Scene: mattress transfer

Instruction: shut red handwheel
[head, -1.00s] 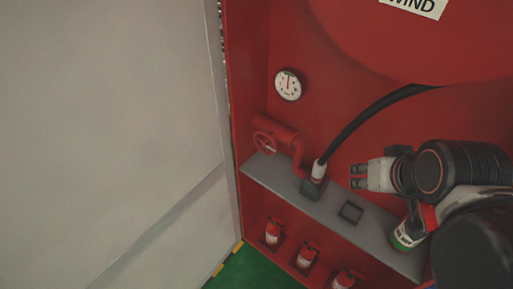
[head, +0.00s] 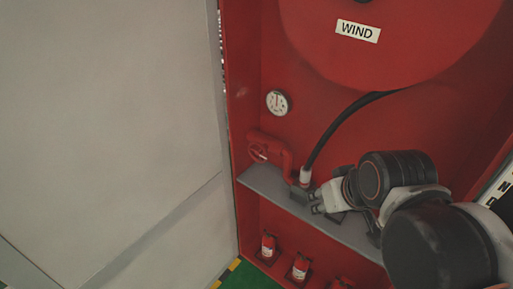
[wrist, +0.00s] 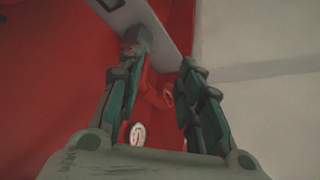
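The red handwheel (head: 258,153) sits on a red pipe (head: 284,160) at the left end of the grey shelf inside the red cabinet. In the wrist view the handwheel (wrist: 167,98) shows small and some way off, between my two fingers. My gripper (head: 316,203) is to the right of the handwheel, close to the hose nozzle, and apart from the wheel. In the wrist view my gripper (wrist: 160,60) has its fingers spread, with nothing held between them.
A black hose ends in a nozzle (head: 305,176) on the grey shelf (head: 262,181), between my gripper and the handwheel. A round gauge (head: 277,103) is above the wheel. Several fire extinguishers (head: 300,267) stand below. A grey panel (head: 110,120) fills the left.

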